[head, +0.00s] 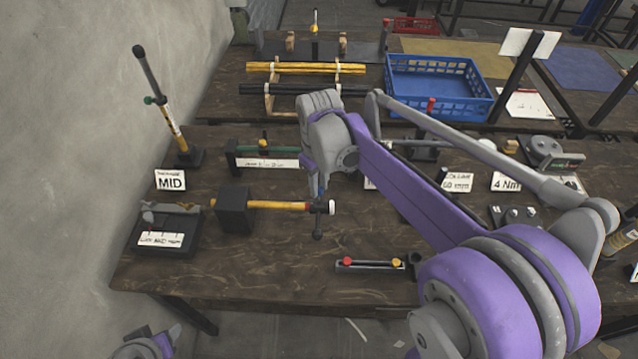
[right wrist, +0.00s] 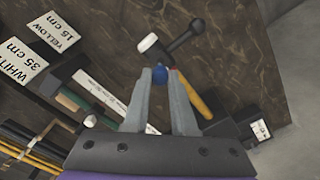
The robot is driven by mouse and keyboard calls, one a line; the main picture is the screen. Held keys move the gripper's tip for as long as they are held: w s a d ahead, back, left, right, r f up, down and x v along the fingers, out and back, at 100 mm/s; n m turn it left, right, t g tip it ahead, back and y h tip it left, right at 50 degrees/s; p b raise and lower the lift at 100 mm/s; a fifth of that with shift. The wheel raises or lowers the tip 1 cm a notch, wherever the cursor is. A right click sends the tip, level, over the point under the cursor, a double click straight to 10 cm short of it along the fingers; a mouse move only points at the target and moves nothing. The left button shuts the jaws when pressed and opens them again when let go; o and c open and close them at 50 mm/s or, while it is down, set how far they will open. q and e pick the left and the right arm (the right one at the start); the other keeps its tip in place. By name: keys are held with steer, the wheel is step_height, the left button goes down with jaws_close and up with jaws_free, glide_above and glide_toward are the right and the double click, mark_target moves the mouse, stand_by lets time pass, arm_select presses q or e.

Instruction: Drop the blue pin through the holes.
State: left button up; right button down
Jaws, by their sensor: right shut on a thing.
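My right gripper (head: 318,196) is shut on the blue pin, whose round blue head (right wrist: 158,71) shows between the fingertips in the right wrist view (right wrist: 160,76). The pin's shank and the holes are hidden. Just past the fingertips is a yellow bar (head: 275,205) that runs from a dark block (head: 235,210) to a dark fitting with a white cap (head: 332,207). The white cap also shows in the right wrist view (right wrist: 148,42). I cannot tell whether the pin touches the bar. A grey and purple end of my left arm shows at the bottom left; its fingers are unclear.
A black tray with red and yellow knobs (head: 370,265) lies near the table's front edge. A MID sign (head: 170,180) and a tilted rod on a stand (head: 165,110) are on the left. A blue crate (head: 440,88) stands behind.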

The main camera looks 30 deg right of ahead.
steer(key=shift+f+b, duration=1.15)
steer(key=shift+f, duration=0.9)
steer(key=c, duration=0.6)
jaws_free()
steer(key=shift+c, duration=0.2)
steer(key=shift+r, duration=0.1)
step_height(320, 180, up, 11)
steer(key=shift+f+p, duration=0.2)
steer(key=shift+p, duration=0.15)
steer(key=s+a+f+m+t, duration=0.1)
steer(key=s+a+f+t, duration=0.1)
steer(key=s+f, duration=0.4)
steer(key=s+a+f+m+t, duration=0.1)
steer(key=s+a+f+t, duration=0.2)
steer(key=s+f, duration=0.3)
steer(key=s+a, duration=0.1)
steer(key=s, duration=0.2)
steer(key=shift+s+a+f+m, duration=0.25)
steer(key=shift+a+f+m, duration=0.05)
steer(key=shift+a, duration=0.1)
